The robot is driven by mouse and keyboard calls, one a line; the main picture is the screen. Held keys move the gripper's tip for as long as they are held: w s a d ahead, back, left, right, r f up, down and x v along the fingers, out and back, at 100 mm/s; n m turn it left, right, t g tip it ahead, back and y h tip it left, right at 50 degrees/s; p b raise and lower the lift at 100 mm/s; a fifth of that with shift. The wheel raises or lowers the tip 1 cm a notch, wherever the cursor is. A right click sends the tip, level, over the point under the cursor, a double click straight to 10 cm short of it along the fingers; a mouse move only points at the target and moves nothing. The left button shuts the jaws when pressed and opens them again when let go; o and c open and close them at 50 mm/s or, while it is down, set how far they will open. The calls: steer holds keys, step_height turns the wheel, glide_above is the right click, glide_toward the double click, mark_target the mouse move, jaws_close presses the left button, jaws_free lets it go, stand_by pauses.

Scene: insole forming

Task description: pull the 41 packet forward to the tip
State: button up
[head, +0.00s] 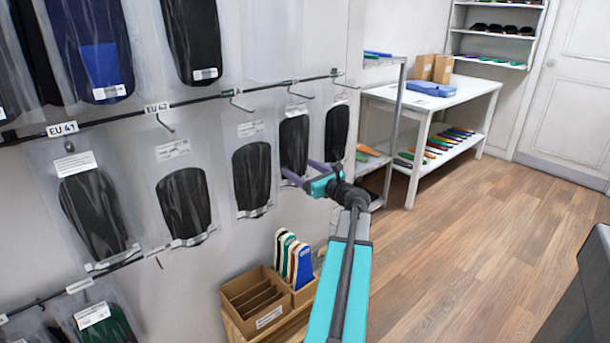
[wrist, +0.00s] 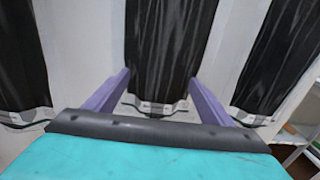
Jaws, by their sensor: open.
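A clear packet with a dark insole (head: 92,215) hangs at the left of the head view, under the rail label EU 41 (head: 62,129). It has a white tag near its top and hangs from a hook. My gripper (head: 297,172) is well to its right, farther along the rail, in front of another dark packet (head: 294,143). In the wrist view my gripper (wrist: 158,78) is open, with its two purple fingers either side of the lower part of a dark packet (wrist: 166,45). I cannot tell whether they touch it.
More packets hang on either side, including one under EU 42 (head: 185,203). A cardboard box (head: 252,300) stands below.

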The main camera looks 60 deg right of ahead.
steer(key=shift+w, duration=0.15)
steer(key=c, duration=1.2)
